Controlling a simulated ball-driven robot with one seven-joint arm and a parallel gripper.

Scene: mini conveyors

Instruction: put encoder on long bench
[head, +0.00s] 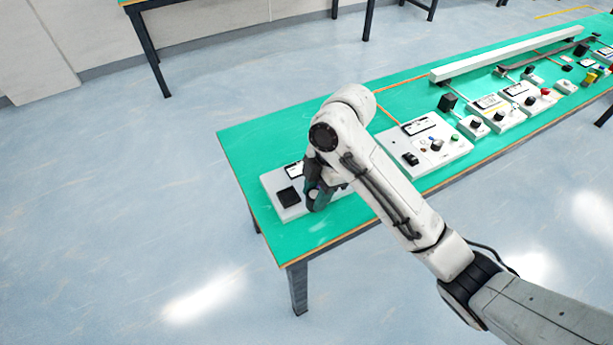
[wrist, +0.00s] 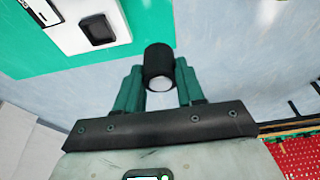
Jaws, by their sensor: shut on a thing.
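The long bench (head: 345,208) has a green top and reaches from the near left end to the far right in the head view. Its green top also shows in the wrist view (wrist: 85,60). My gripper (head: 316,200) is at the bench's near left end, beside a white panel, with its fingers pointing down. In the wrist view, my gripper (wrist: 160,82) is shut on a short black cylinder with a pale end, seemingly the encoder (wrist: 159,62). In the head view the encoder is mostly hidden by the fingers. I cannot tell whether it touches the bench.
A white panel (head: 282,182) with a black square lies beside my gripper. A larger white control panel (head: 425,165) and several smaller ones stand further along the bench. Bare green top shows at the near left corner (head: 240,150). Another table (head: 143,45) stands behind.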

